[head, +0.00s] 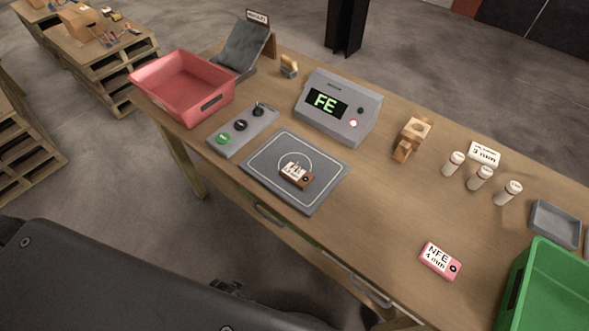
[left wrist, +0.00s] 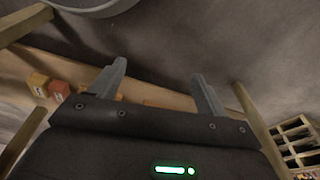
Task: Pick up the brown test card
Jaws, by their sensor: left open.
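The brown test card (head: 296,174) lies flat on the grey pad (head: 272,193), inside its white outline and over the printed circle. Its top carries a white label with small print and a dark round spot. My left gripper (left wrist: 158,82) shows in the left wrist view with its two fingers apart and nothing between them. In the head view my left arm fills the lower left, below the table's front edge, well away from the card. The wrist view does not show the card. My right gripper is in neither view.
A red bin (head: 177,107) is at left, a green bin (head: 548,280) at right. A pink "NFE 3 mm" card (head: 439,260) lies near the front. The tabletop between is mostly clear.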

